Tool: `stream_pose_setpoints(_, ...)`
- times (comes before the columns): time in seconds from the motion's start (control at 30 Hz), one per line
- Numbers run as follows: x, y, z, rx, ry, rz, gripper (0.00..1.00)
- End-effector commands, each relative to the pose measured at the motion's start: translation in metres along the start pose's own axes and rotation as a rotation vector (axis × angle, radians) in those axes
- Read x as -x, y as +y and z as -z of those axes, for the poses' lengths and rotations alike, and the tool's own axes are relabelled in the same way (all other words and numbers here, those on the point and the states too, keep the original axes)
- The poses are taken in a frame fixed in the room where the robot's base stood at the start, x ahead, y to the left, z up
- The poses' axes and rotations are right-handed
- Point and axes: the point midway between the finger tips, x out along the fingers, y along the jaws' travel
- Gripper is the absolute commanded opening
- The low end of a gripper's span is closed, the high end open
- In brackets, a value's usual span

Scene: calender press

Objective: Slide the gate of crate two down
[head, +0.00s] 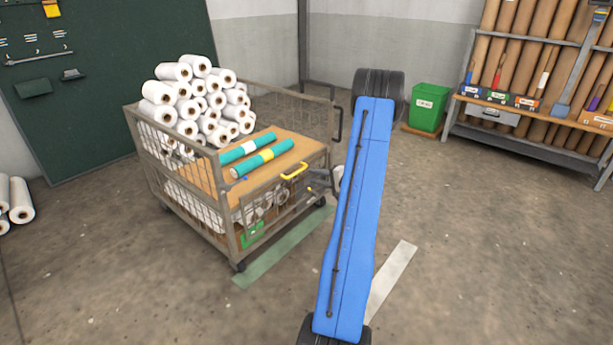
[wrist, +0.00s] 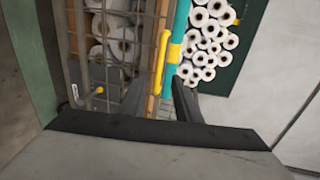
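A wheeled mesh crate (head: 225,200) stands left of my blue arm. I cannot read a crate number. A mesh front panel (head: 275,205), which appears to be its gate, faces the floor strips, with a yellow handle (head: 294,171) at its upper edge. The handle also shows as a yellow bar (wrist: 172,55) in the wrist view. My gripper (head: 328,180) is in front of the panel, partly hidden by my arm. In the wrist view its dark fingers (wrist: 163,95) are apart, with the handle beyond the gap. I see no contact with it.
White rolls (head: 200,100) and two teal rolls (head: 262,158) lie on the crate's brown board. A yellow-knobbed lever (wrist: 97,91) is beside the mesh. A green bin (head: 430,108) and shelving (head: 520,130) stand at the right. Foreground floor is clear.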

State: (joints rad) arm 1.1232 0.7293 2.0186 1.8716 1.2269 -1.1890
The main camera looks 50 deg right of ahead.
Motion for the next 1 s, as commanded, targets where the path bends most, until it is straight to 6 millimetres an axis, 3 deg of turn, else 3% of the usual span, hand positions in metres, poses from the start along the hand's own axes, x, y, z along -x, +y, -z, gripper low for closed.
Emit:
stream_pose_setpoints(0.2,0.038,0.000,0.001,0.000,0.002,0.000,0.30)
stream_pose_setpoints(0.4,0.055,0.001,0.000,-0.001,0.001,0.000,0.30)
stream_pose_setpoints(1.0,0.058,0.001,0.000,0.000,0.000,0.000,0.30)
